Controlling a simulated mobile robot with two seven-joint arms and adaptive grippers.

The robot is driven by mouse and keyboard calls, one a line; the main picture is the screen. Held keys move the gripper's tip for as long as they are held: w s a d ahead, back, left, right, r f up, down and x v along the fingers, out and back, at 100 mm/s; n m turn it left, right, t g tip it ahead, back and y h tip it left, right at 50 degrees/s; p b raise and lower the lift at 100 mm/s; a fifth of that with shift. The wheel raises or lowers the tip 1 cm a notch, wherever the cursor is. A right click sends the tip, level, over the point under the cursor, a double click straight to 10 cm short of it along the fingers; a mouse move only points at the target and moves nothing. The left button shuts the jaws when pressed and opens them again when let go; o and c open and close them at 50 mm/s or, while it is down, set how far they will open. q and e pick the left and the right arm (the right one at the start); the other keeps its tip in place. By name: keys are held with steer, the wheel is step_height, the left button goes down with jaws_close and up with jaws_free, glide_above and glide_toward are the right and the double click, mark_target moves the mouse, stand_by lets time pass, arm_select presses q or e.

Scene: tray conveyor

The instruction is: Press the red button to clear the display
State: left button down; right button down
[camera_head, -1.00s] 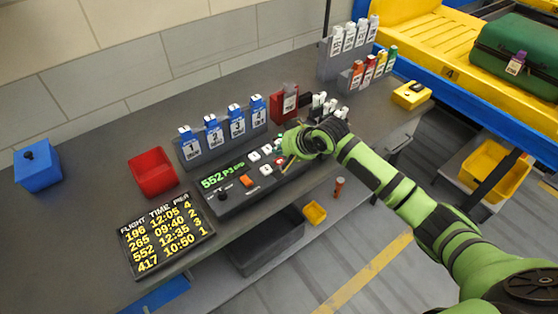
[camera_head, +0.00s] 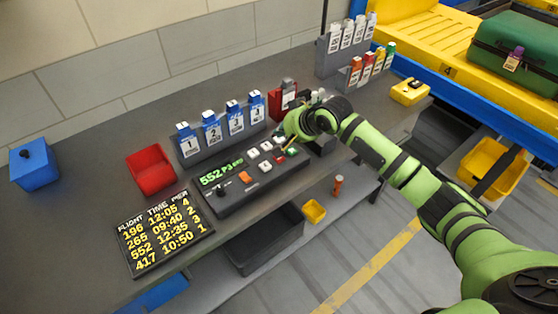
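The grey control console (camera_head: 258,185) stands near the table's front edge. Its display (camera_head: 221,172) is lit with green text starting "552 P3". An orange-red button (camera_head: 245,178) sits below the display, beside a black knob (camera_head: 222,194). Several white keys (camera_head: 265,167) are to its right. My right gripper (camera_head: 286,145) is over the console's right end, right of the orange-red button and apart from it. Its fingers are small and partly hidden by my wrist, so I cannot tell whether they are open. My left gripper is out of view.
A flight board (camera_head: 166,234) lies left of the console. Blue numbered tag holders (camera_head: 213,133) stand behind the console. A red box (camera_head: 281,103) and grey tag racks (camera_head: 334,62) are beyond my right gripper.

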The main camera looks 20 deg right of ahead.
steer(key=b, duration=0.5)
glide_above(282, 159)
step_height(282, 159, down, 5)
steer(key=shift+w+r, duration=0.1)
steer(key=shift+f+b, duration=0.35)
steer(key=shift+f, duration=0.85)
steer(key=shift+f, duration=0.2)
steer(key=shift+a+f, duration=0.1)
steer(key=shift+f, duration=0.1)
steer(key=shift+f, duration=0.5)
stand_by(0.7)
steer(key=shift+r, duration=0.1)
steer(key=shift+r+p, duration=0.8)
steer(key=shift+p, duration=0.4)
